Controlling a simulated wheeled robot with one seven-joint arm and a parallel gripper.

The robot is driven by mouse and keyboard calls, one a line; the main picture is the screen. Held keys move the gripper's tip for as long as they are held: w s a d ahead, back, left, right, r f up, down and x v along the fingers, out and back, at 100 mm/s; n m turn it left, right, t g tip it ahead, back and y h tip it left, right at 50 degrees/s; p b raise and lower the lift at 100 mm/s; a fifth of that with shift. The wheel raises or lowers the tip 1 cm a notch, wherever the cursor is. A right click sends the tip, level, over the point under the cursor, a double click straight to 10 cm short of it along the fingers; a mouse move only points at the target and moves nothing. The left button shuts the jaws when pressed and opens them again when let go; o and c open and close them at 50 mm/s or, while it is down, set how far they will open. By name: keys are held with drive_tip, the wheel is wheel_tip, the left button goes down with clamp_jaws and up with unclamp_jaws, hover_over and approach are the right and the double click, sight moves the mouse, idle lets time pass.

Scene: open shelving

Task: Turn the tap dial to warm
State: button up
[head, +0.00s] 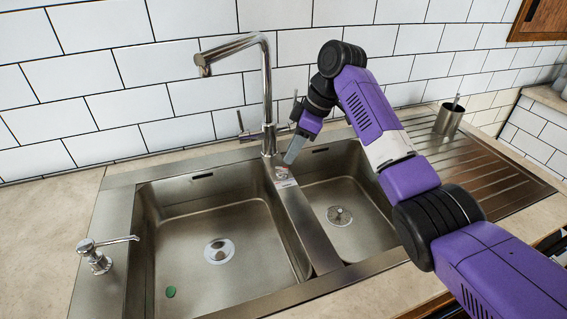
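A chrome tap (267,95) stands behind the double sink, its angled spout reaching left over the larger basin. A thin handle (240,122) sticks up on the left of its base, and another upright handle (295,103) shows on the right, close to my arm. The warm mark on the dial cannot be made out. My gripper (293,152) points down and left, just right of the tap base and above the divider. It appears close to the right handle, but contact cannot be told. Its fingers are seen edge-on, so their opening is unclear.
The steel sink (118,245) has two basins, with a small green object (170,292) in the left one. A soap dispenser (97,258) stands at left. A metal cup (449,118) stands at the back of the ridged drainboard (490,180). The tiled wall (120,75) is close behind.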

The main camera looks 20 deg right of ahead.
sight(283, 168)
drive_tip(key=shift+x, duration=2.7)
clamp_jaws()
